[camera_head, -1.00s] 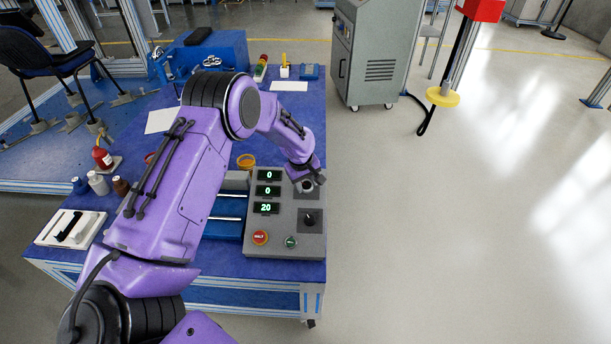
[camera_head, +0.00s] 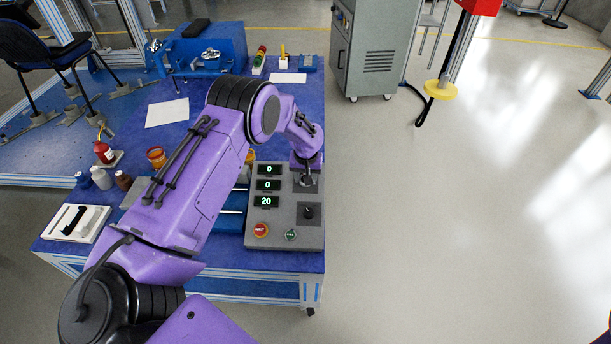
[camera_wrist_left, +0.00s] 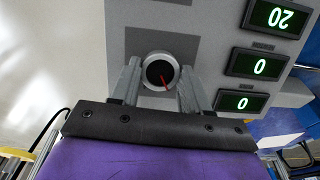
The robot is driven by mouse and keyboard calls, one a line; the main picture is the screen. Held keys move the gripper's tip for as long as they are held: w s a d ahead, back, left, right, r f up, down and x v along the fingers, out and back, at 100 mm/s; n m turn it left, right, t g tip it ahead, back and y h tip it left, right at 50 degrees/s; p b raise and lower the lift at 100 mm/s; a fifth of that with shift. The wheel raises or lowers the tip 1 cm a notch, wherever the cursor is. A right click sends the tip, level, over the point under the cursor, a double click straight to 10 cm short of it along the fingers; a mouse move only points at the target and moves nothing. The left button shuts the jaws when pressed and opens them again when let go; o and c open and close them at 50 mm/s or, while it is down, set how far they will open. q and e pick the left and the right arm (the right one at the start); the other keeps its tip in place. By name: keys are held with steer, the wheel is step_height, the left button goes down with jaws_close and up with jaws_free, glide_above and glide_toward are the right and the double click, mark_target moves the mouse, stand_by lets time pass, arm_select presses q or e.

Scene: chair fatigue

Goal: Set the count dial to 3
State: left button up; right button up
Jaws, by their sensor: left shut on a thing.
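The grey control panel (camera_head: 285,235) stands on the blue table. Its green displays read 0 (camera_head: 268,170), 0 (camera_head: 268,185) and 20 (camera_head: 266,202) from top to bottom. My left gripper (camera_head: 306,179) is at the upper dial at the panel's right side, seen from above. A lower black dial (camera_head: 309,212) is free. My right gripper is not in view.
Open floor lies to the right.

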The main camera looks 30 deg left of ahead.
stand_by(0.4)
arm_select(q)
steer(key=o, duration=1.1)
steer(key=shift+c, duration=0.2)
step_height(320, 180, up, 10)
steer(key=s+d, duration=0.1)
steer(key=shift+s+r+p, duration=0.2)
steer(key=shift+p, duration=0.2)
